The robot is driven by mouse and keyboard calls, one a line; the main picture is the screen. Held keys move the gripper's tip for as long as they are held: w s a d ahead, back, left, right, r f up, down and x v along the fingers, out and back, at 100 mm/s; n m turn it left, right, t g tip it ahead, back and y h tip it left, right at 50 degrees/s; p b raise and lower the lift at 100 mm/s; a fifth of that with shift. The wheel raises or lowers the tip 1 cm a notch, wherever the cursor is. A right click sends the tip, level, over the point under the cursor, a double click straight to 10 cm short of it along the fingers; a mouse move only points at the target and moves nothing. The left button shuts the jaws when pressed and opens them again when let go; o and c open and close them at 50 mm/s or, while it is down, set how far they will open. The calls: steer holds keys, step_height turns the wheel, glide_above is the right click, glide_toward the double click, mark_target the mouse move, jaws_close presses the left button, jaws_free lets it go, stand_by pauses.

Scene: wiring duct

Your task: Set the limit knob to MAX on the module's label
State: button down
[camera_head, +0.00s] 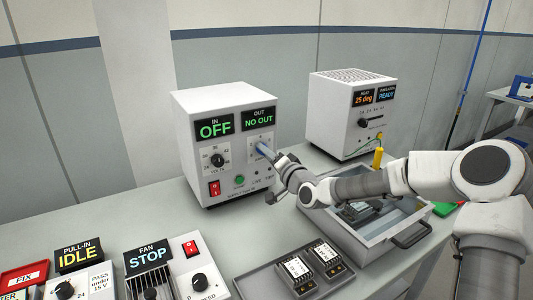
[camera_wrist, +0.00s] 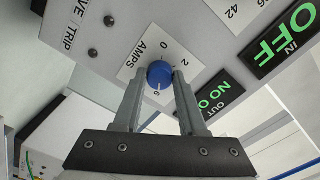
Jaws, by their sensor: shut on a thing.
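A white module (camera_head: 188,150) stands on the bench with IN reading OFF and OUT reading NO OUT. A blue knob (camera_wrist: 160,74) on its front sits on a white AMPS label (camera_wrist: 136,66) with figures such as 0 and 2 around it. A pale pointer mark shows on the knob's lower part in the wrist view, near a figure like 6. My gripper (camera_wrist: 162,76) is shut on the blue knob, one finger on each side. In the head view my gripper (camera_head: 268,152) covers part of the knob. No MAX lettering is legible.
A black knob (camera_head: 218,160) and red switch (camera_head: 214,188) are left of my gripper on the same panel. A second white unit (camera_head: 340,110) stands right. A grey tray (camera_head: 425,212) lies under my arm; stations with IDLE and STOP displays (camera_head: 153,256) stand in front.

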steer(key=shift+m, duration=0.3)
steer(key=shift+c, duration=2.3)
jaws_free()
steer(key=p+v, duration=0.2)
steer(key=v, duration=1.5)
steer(key=shift+s+d, duration=0.2)
